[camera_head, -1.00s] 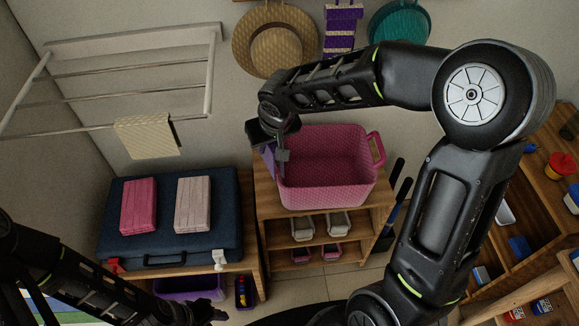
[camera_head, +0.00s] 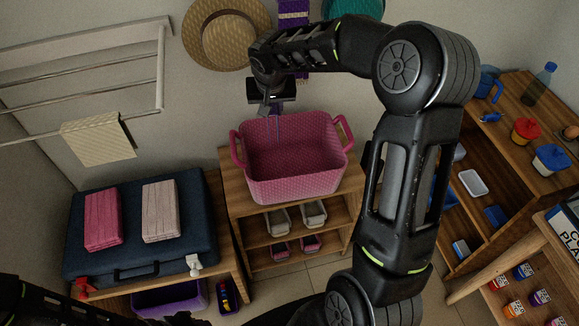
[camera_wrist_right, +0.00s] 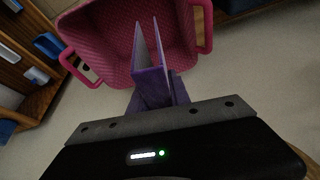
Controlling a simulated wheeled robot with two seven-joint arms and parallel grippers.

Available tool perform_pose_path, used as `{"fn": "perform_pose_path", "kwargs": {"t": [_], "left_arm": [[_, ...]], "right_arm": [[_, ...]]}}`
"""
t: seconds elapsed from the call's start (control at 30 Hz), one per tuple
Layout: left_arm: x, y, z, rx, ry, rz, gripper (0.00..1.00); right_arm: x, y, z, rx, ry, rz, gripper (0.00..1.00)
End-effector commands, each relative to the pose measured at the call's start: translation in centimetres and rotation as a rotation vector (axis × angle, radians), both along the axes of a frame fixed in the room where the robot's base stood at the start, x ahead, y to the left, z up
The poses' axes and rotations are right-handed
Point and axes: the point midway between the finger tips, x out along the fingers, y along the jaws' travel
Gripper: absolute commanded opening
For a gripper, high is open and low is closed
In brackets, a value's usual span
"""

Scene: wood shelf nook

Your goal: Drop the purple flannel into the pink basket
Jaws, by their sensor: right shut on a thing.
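The pink basket (camera_head: 292,184) stands upright on top of the wooden shelf unit, open side up, and looks empty inside. My right gripper (camera_head: 274,108) is over the basket's back rim area, pointing down, shut on the purple flannel (camera_wrist_right: 150,84). In the right wrist view the flannel hangs in folded flaps from the jaws, in front of the pink basket (camera_wrist_right: 105,40). In the head view only a thin purple strip of it shows below the jaws. My left gripper (camera_head: 183,319) is at the bottom edge, dark and mostly cut off; its jaws are unclear.
A blue suitcase (camera_head: 130,255) with pink and pale folded stacks is left of the basket. A drying rack (camera_head: 85,80) with a cream cloth is on the left wall. Hats hang behind. A wooden shelf with bottles and cups (camera_head: 525,130) is at right.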

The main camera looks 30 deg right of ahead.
Motion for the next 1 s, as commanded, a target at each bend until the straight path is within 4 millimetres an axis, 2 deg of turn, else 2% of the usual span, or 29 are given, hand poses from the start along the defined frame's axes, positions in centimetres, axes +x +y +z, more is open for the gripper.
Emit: {"fn": "perform_pose_path", "kwargs": {"t": [0.03, 0.1, 0.2, 0.27, 0.67, 0.83, 1.0], "left_arm": [[0.1, 0.0, -1.1, -0.002, -0.002, -0.001, 0.36], [0.1, -0.1, -1.5, -0.003, -0.004, -0.001, 0.36], [0.2, -0.1, -1.9, -0.005, -0.007, -0.002, 0.36], [0.2, -0.1, -1.9, -0.005, -0.007, -0.002, 0.36], [0.2, -0.1, -1.9, -0.005, -0.008, -0.002, 0.36], [0.3, -0.1, -2.5, -0.005, -0.008, -0.002, 0.36], [0.3, -0.1, -3.6, -0.005, -0.009, -0.001, 0.36]], "right_arm": [[0.2, -2.4, -1.0, 0.000, -0.001, -0.069, 0.00], [0.3, -5.0, -1.3, -0.002, -0.002, -0.147, 0.00], [0.1, -7.4, -1.5, -0.003, -0.002, -0.223, 0.00], [0.1, -8.2, -1.5, -0.003, -0.002, -0.247, 0.00], [0.0, -8.6, -1.5, -0.004, -0.002, -0.258, 0.00], [0.0, -8.6, -2.5, -0.004, -0.002, -0.258, 0.00], [0.0, -8.6, -4.4, -0.004, -0.002, -0.257, 0.00]]}}
